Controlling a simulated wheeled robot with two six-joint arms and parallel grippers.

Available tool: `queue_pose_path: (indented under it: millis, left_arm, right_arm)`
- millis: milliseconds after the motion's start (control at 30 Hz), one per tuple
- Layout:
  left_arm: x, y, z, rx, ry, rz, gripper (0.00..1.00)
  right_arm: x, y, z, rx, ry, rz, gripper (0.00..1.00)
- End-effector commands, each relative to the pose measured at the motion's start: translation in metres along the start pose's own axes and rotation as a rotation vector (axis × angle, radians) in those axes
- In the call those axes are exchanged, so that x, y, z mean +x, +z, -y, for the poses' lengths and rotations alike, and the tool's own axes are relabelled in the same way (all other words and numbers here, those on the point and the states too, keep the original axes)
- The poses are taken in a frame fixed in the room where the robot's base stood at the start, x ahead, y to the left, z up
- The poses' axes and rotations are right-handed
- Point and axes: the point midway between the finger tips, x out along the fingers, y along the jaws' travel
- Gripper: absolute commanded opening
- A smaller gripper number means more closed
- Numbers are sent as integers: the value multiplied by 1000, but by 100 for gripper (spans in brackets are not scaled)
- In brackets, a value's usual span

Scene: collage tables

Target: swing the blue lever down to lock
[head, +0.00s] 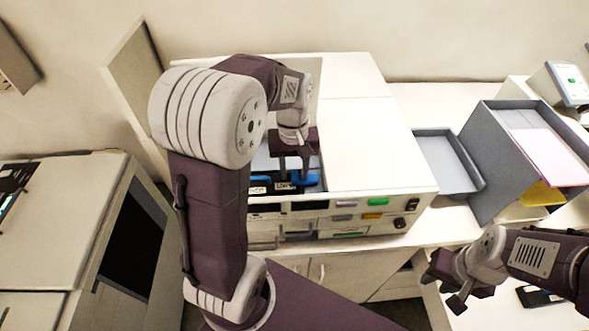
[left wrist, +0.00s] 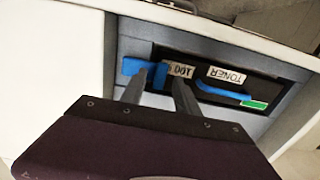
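The blue lever (left wrist: 133,66) is an L-shaped piece beside the black toner cartridge (left wrist: 262,88) in the left wrist view. In the head view the lever (head: 309,180) shows at the right end of the cartridge, inside the open printer (head: 372,150). My left gripper (head: 294,172) reaches down into the opening. In the left wrist view its two fingers (left wrist: 160,80) stand apart, with part of the lever seen between their tips. Contact cannot be told. My right gripper (head: 444,292) hangs at lower right, fingers apart and empty.
The cartridge has a second blue part, a handle (left wrist: 222,93). The printer's raised panel (head: 133,70) stands at the left. A grey tray (head: 445,165) and a grey bin (head: 490,140) are on the right. A dark item (head: 540,297) lies at lower right.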

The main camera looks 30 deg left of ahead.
Motion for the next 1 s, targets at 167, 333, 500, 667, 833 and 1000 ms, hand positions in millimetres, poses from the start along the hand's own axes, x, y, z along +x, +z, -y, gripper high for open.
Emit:
queue_pose_path:
  millis: [167,333,500,667,833,1000]
  left_arm:
    - [-16,-2,0,0,2,-3,37]
    - [-55,-4,0,0,2,-4,37]
    - [-82,-4,0,0,1,-1,37]
    - [-90,-4,0,0,0,3,37]
    - [-90,-4,0,0,0,3,37]
    - [-90,-4,0,0,0,3,37]
  right_arm:
    - [1,0,0,0,0,0,31]
    - [3,0,0,0,0,0,31]
    - [4,0,0,0,0,0,31]
    - [3,0,0,0,0,0,31]
    - [3,0,0,0,0,0,31]
    - [3,0,0,0,0,0,31]
